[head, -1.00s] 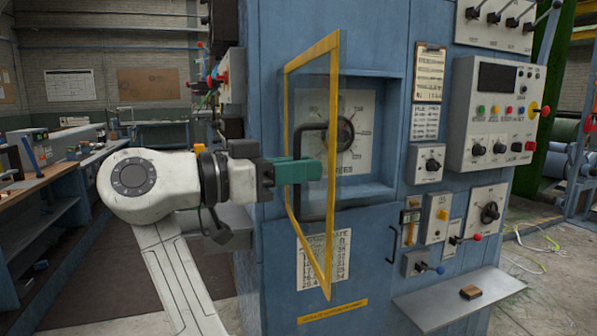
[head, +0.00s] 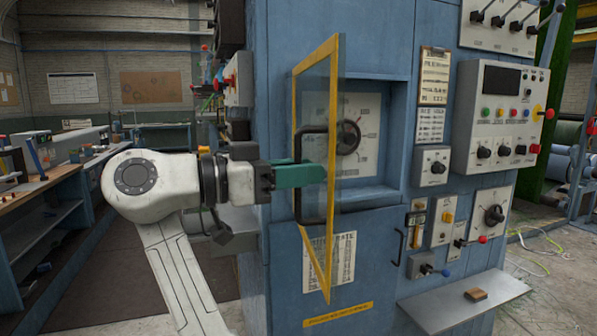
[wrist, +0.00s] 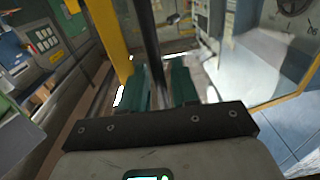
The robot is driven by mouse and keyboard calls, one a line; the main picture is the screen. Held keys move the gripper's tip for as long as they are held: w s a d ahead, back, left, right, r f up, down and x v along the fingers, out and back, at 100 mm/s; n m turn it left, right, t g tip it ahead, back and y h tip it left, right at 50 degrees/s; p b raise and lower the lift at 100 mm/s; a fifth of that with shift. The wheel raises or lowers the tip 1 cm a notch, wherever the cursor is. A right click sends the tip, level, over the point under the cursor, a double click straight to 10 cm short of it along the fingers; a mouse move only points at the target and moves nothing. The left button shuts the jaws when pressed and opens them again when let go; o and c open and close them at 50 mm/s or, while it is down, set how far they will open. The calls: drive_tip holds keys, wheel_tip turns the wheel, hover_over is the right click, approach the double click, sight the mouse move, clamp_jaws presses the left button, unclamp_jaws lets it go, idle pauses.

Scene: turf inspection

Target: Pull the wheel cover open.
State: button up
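The wheel cover (head: 316,255) is a clear panel in a yellow frame, hinged at its left edge. It stands swung well out from the blue machine, its free edge towards the camera. Its black D-shaped handle (head: 299,205) sticks out from its outer face. My gripper (head: 318,174) has teal fingers, closed about the handle's upright bar. In the wrist view the dark handle bar (wrist: 150,45) runs between the two fingers (wrist: 160,88). The dial plate with its black handwheel (head: 348,137) shows in the recess behind the cover.
A control box (head: 504,117) with buttons and smaller switch boxes sit on the machine's front to the right. A grey shelf (head: 450,305) juts out at lower right with a small brown block (head: 475,295). A workbench (head: 50,195) stands at the left.

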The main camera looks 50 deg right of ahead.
drive_tip(key=b+v, duration=0.1)
drive_tip(key=v, duration=1)
drive_tip(key=shift+f, duration=0.1)
drive_tip(key=s+d+f+n+t+y, duration=0.25)
drive_tip(key=d+f+n, duration=0.2)
drive_tip(key=f, duration=0.75)
drive_tip(key=s+d+f+n+t+y+p, duration=0.1)
drive_tip(key=d+f+n+t, duration=0.3)
drive_tip(key=f, duration=0.7)
drive_tip(key=s+d+f+n+t+y, duration=0.15)
drive_tip(key=f+n, duration=0.45)
drive_tip(key=f, duration=0.6)
drive_tip(key=s+a+f+n+y, duration=0.4)
drive_tip(key=s+f+y, duration=0.1)
drive_tip(key=s+f, duration=0.5)
drive_tip(key=s+a+f+n+t+y+p, duration=0.1)
drive_tip(key=s+a+f+n+y, duration=0.3)
drive_tip(key=s+f, duration=0.5)
drive_tip(key=s+a+y, duration=0.1)
drive_tip(key=s, duration=0.2)
drive_tip(key=shift+a+f+n+y+p, duration=0.2)
drive_tip(key=shift+f+n+y+p, duration=0.1)
drive_tip(key=shift+f+n, duration=0.1)
